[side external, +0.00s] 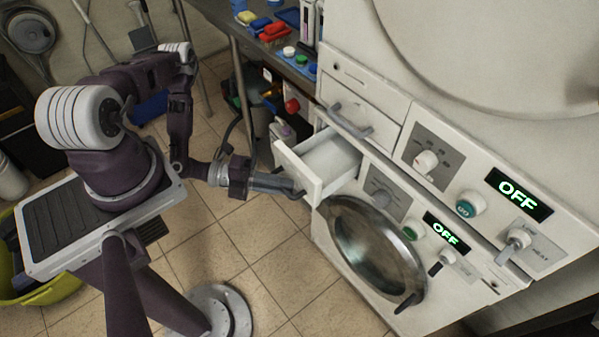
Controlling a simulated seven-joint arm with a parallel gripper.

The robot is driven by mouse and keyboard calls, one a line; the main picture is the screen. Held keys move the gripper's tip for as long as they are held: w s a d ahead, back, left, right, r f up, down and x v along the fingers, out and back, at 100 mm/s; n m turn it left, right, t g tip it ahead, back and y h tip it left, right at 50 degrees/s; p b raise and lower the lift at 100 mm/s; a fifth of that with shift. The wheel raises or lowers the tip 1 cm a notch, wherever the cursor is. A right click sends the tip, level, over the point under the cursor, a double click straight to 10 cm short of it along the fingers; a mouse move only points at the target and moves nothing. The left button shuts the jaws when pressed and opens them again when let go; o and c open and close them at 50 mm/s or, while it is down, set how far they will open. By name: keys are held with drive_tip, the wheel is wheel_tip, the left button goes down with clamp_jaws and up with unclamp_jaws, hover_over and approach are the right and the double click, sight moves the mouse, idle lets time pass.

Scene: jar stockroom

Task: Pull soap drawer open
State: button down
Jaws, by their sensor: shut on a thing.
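The soap drawer (309,167) is a white drawer on the left of the lower machine's front. It is pulled out, and its empty-looking inside shows from above. My gripper (290,190) is at the drawer's front face, shut on the drawer handle (297,194). The fingers hide most of the handle, so the exact grip is hard to see. The lower machine (330,234) is white, with a round glass door (372,250) below the drawer.
A second closed drawer with a grey handle (347,121) sits above the open one. Knobs and two "OFF" displays (518,194) are to the right. A table with bottles and coloured items (277,32) stands behind. The tiled floor (290,290) in front is clear.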

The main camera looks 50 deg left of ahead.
drive_tip(key=shift+s, duration=1.1)
drive_tip(key=c, duration=1.7)
unclamp_jaws()
drive_tip(key=v, duration=0.7)
drive_tip(key=shift+s, duration=0.1)
